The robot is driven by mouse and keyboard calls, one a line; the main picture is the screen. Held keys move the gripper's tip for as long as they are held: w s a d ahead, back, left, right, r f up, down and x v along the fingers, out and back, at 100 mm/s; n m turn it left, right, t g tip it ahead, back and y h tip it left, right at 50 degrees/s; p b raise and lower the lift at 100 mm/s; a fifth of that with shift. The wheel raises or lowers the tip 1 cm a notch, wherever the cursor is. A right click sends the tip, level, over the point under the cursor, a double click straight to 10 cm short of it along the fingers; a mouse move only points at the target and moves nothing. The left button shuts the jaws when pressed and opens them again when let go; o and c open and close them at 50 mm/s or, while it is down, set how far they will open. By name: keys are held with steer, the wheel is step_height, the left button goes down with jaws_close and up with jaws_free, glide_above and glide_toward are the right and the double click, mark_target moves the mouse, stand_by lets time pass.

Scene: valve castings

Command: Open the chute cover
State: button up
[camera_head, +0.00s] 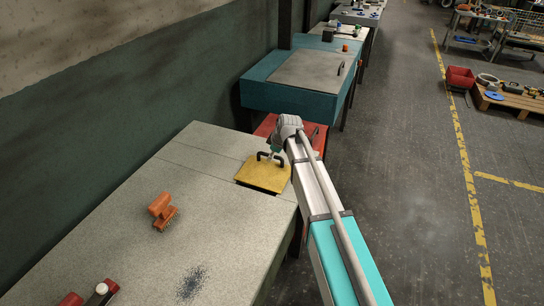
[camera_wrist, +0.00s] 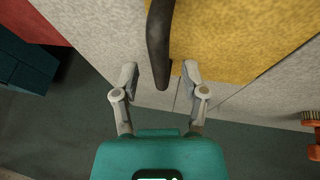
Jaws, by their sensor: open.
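The chute cover (camera_head: 262,178) is a yellow plate lying on the far right corner of the grey bench, and it looks closed. It also fills the upper right of the wrist view (camera_wrist: 240,40). A dark bar handle (camera_wrist: 159,45) stands on it near one edge. My gripper (camera_wrist: 160,72) is open, and in the wrist view the handle's end shows between its two fingers, with a gap on each side. I cannot tell how deep the handle sits between them. In the head view my gripper (camera_head: 275,149) is at the handle, and my wrist partly hides that spot.
An orange brush (camera_head: 162,210) lies on the grey bench (camera_head: 215,170). Red items (camera_head: 72,299) are at its near edge. A red box (camera_head: 266,126) stands just beyond the cover, and a teal bench (camera_head: 258,90) is farther back.

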jaws_close()
stand_by(0.3)
steer(key=w+d, duration=0.1)
steer(key=w, duration=0.2)
steer(key=w+d, duration=0.1)
steer(key=w, duration=0.2)
steer(key=w+d, duration=0.1)
steer(key=w, duration=0.3)
steer(key=shift+w+d, duration=0.1)
steer(key=shift+d, duration=0.2)
jaws_free()
steer(key=shift+s, duration=0.2)
